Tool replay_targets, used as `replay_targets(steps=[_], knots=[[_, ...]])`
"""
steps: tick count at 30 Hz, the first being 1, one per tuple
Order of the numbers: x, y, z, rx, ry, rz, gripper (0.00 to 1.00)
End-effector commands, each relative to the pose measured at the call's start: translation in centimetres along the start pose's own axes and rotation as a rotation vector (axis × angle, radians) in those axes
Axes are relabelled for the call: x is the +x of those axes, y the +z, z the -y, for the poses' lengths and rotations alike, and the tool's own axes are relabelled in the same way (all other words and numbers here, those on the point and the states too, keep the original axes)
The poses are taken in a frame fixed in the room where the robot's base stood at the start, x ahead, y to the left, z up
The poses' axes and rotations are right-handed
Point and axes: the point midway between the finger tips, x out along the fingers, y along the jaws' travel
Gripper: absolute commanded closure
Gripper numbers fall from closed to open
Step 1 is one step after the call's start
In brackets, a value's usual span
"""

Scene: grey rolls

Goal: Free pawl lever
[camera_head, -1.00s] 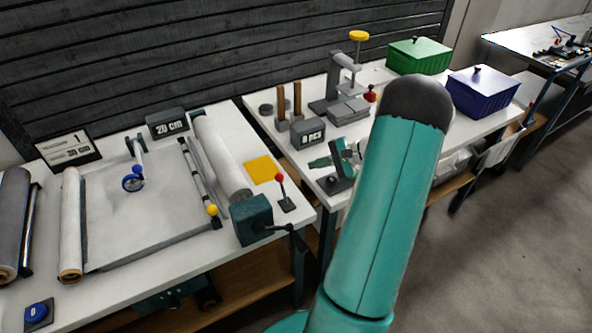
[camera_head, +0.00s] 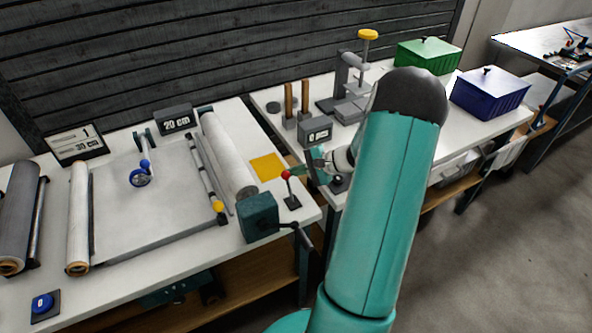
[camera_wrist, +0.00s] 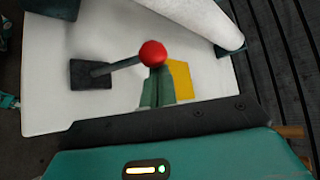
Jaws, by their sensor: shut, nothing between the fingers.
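The pawl lever is a thin dark lever with a red ball knob (camera_head: 286,174) on a small black base (camera_head: 292,202), at the right end of the left table. In the wrist view its red knob (camera_wrist: 153,54) is near the middle, with the rod leaning away from the black base (camera_wrist: 90,75). My gripper (camera_head: 298,171) is just right of the knob in the head view. In the wrist view its green fingers (camera_wrist: 156,88) are together and empty, right beside the knob. I cannot tell whether they touch it.
A white roll (camera_head: 228,155) with a teal end block (camera_head: 260,217) and crank (camera_head: 303,238) lies left of the lever. A yellow square (camera_head: 267,166) lies behind it.

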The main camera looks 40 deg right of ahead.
Motion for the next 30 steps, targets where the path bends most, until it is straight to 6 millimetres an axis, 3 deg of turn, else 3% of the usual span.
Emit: replay_targets(steps=[30], knots=[[-0.7,0.61,-0.18,-0.076,-0.078,-0.001,1.0]])
